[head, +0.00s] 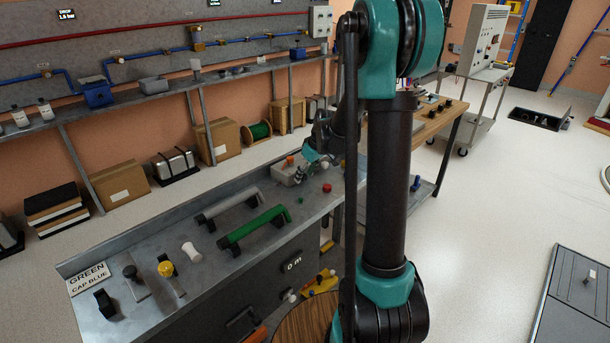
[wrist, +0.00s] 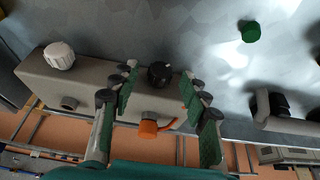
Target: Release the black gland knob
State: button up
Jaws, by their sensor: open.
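The black gland knob (wrist: 159,75) stands on a long grey block (wrist: 95,85) in the wrist view. My gripper (wrist: 158,88) is open, with one green-padded finger on each side of the knob in the picture. Gaps show between the knob and both fingers, and nothing is held. I cannot tell how deep the fingertips reach beside it. In the head view my gripper (head: 312,157) is over the far part of the grey bench, and the black knob cannot be made out there.
A white knob (wrist: 60,55) and an orange fitting (wrist: 148,129) are on the same block. A green cap (wrist: 249,31) and a dark-ended handle (wrist: 270,108) lie to the right.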

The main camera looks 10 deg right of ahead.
jog(key=shift+w+f, duration=0.1)
jog(key=shift+f, duration=0.15)
grip_shut()
jog(key=shift+a+h, duration=0.15)
jog(key=shift+h, duration=0.15)
jog(key=h, duration=0.1)
jog(key=t, duration=0.1)
jog(key=t+h, duration=0.1)
jog(key=shift+s+a+n+h, duration=0.25)
jog(key=shift+a+n+h, duration=0.05)
jog(key=shift+n, duration=0.1)
jog(key=t+h, duration=0.2)
jog(key=n+t+h, duration=0.1)
jog(key=shift+s+a+f, duration=0.15)
jog(key=shift+a+f, duration=0.05)
jog(key=shift+f, duration=0.05)
jog(key=shift+h, duration=0.3)
